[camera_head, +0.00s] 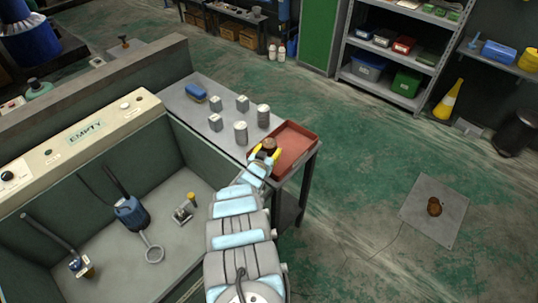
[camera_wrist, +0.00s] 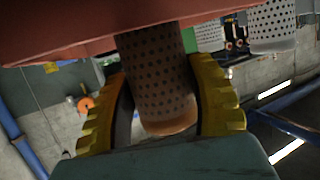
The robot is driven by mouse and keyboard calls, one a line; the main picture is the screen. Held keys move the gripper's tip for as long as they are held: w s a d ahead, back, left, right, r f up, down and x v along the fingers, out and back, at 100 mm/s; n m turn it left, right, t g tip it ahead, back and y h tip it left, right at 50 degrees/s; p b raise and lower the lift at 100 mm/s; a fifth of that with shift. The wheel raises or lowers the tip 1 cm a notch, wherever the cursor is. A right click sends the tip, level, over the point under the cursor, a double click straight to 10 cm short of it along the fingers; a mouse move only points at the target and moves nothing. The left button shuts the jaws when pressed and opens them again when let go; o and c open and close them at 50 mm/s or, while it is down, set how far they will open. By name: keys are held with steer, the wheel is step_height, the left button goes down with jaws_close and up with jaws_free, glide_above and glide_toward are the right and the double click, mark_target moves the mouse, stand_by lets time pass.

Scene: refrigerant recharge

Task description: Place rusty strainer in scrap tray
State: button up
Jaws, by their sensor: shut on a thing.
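The rusty strainer (camera_head: 269,144) is a brown perforated cylinder. In the wrist view the strainer (camera_wrist: 158,75) stands between the yellow finger pads of my gripper (camera_wrist: 165,112). My gripper (camera_head: 264,155) is shut on it at the left edge of the red scrap tray (camera_head: 297,146) in the head view. The tray (camera_wrist: 75,28) also fills the top left of the wrist view, close to the strainer. Whether the strainer touches the tray I cannot tell. The tray's floor looks bare in the head view.
Two grey strainers (camera_head: 240,133) and several small grey blocks (camera_head: 216,122) stand on the side table left of the tray, with a blue sponge (camera_head: 196,92). A deep green-walled basin (camera_head: 120,185) labelled EMPTY holds tools. Open floor lies right of the table.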

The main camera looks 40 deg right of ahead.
step_height(320, 180, down, 2)
steer(key=shift+f, duration=0.15)
steer(key=o, duration=1.2)
steer(key=shift+s+a, duration=0.1)
steer(key=shift+s+a+r+p, duration=0.4)
steer(key=shift+a+r+p, duration=0.15)
steer(key=shift+a, duration=0.1)
steer(key=shift+p+v, duration=0.3)
steer(key=shift+v, duration=0.75)
steer(key=shift+p+v, duration=0.35)
steer(key=shift+v, duration=0.7)
steer(key=shift+p+v, duration=2.8)
steer(key=shift+v, duration=0.1)
